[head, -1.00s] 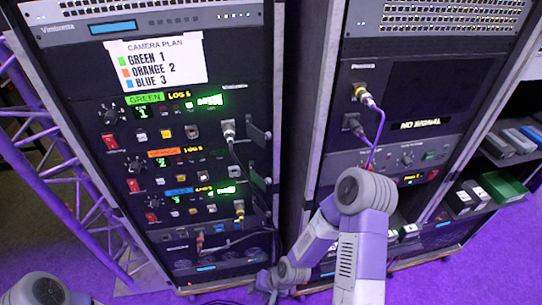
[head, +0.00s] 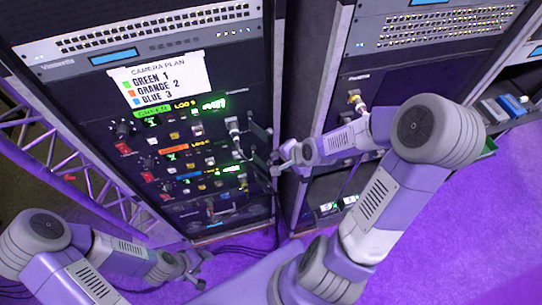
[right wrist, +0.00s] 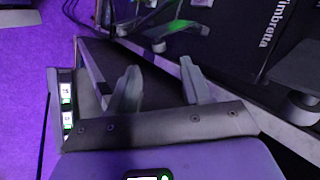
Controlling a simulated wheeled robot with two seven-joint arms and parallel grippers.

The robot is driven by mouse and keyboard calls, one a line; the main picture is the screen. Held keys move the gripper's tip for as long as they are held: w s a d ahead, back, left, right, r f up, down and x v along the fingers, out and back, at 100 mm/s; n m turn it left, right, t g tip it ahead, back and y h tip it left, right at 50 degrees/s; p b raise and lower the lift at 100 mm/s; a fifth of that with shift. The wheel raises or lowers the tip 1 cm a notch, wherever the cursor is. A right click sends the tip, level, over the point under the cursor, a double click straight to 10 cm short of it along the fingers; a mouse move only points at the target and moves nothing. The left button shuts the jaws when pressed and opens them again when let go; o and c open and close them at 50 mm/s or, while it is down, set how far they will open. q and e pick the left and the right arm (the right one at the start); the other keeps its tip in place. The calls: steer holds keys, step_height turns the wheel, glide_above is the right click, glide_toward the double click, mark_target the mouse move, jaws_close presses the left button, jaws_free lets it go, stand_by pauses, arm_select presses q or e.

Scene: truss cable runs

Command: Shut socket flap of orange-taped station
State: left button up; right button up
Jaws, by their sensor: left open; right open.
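The orange-taped station (head: 174,152) is the middle row of the left rack, with an orange label, small display and red switch. Its socket flap is small and dark at the row's right end; I cannot make out whether it stands open. My right gripper (head: 274,163) is in front of the rack's right edge, close to the right end of that row, and partly covers this area. In the right wrist view its two fingers (right wrist: 160,84) are apart with nothing between them. My left gripper (head: 203,270) is open and empty, low in front of the rack.
The green-taped station (head: 155,112) is above, with a plug (head: 234,126) and hanging cable; its dark flap (head: 260,131) sticks out. The blue-taped station (head: 190,174) is below. A camera plan card (head: 157,80) is above them. The right rack (head: 430,70) stands beside. Purple floor is clear at right.

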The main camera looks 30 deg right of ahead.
mark_target(271, 163)
steer(key=b+x, duration=0.2)
steer(key=x, duration=0.1)
steer(key=shift+s+a+f, duration=0.1)
steer(key=shift+s, duration=0.05)
steer(key=shift+b+x, duration=0.8)
steer(key=shift+x, duration=1.35)
jaws_close()
